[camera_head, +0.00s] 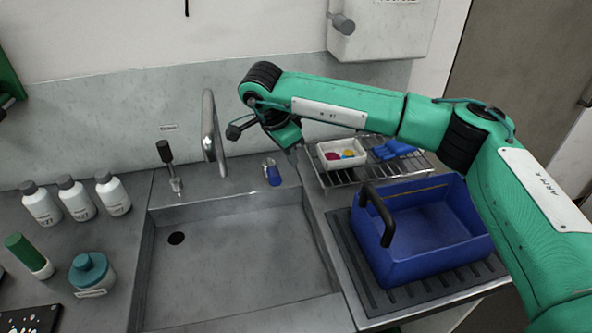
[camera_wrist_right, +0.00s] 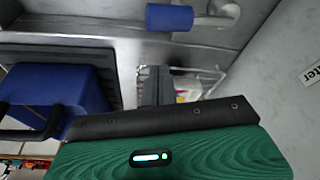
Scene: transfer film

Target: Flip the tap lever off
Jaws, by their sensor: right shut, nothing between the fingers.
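A curved steel tap spout (camera_head: 211,128) rises behind the sink. To its right, a small fitting with a blue cylindrical end (camera_head: 272,174) stands on the sink's back ledge. It looks like the tap lever; the right wrist view shows its blue end (camera_wrist_right: 170,17) beside a curved steel part. My right gripper (camera_head: 294,153) is shut and empty. It points down above and to the right of the blue end, apart from it. Its fingers (camera_wrist_right: 156,86) show in the right wrist view. My left gripper is not seen.
The sink basin (camera_head: 235,250) is empty. A black-handled fitting (camera_head: 166,160) stands left of the spout. A wire rack (camera_head: 335,178) holds a white tray (camera_head: 330,162) and blue items. A blue crate (camera_head: 420,265) stands on the ribbed drainer. Several bottles (camera_head: 75,197) stand at left.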

